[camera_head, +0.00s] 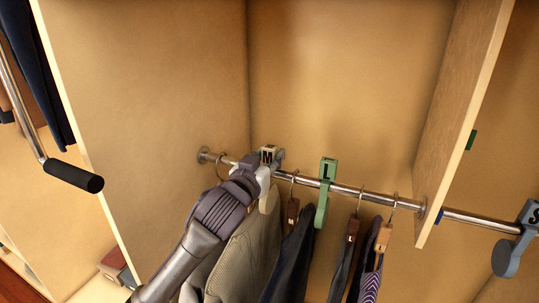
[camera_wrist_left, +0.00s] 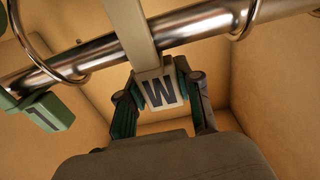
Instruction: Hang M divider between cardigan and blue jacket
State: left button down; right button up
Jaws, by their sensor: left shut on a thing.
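The M divider (camera_head: 268,153) is a pale beige tag with a dark M, at the rail near its left end. It shows inverted in the left wrist view (camera_wrist_left: 157,92), where its pale strap crosses the rail between two hanger hooks. My left gripper (camera_head: 264,166) is shut on it, with a finger on each side of the tag (camera_wrist_left: 160,104). A beige-grey garment (camera_head: 245,255), seemingly the cardigan, hangs below the gripper, partly hidden by my arm. The dark blue jacket (camera_head: 285,265) hangs just to the right. My right gripper is not in view.
The metal rail (camera_head: 345,190) runs across the compartment. A green L divider (camera_head: 325,185) hangs right of the blue jacket, beside more dark garments (camera_head: 343,260) on hangers. A wooden partition (camera_head: 465,120) stands right, with a grey-blue S divider (camera_head: 513,242) beyond. A dark-handled rod (camera_head: 72,174) is at left.

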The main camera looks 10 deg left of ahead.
pick_arm(q)
jog(key=c, duration=0.7)
grip_release()
jog(key=shift+f, duration=0.1)
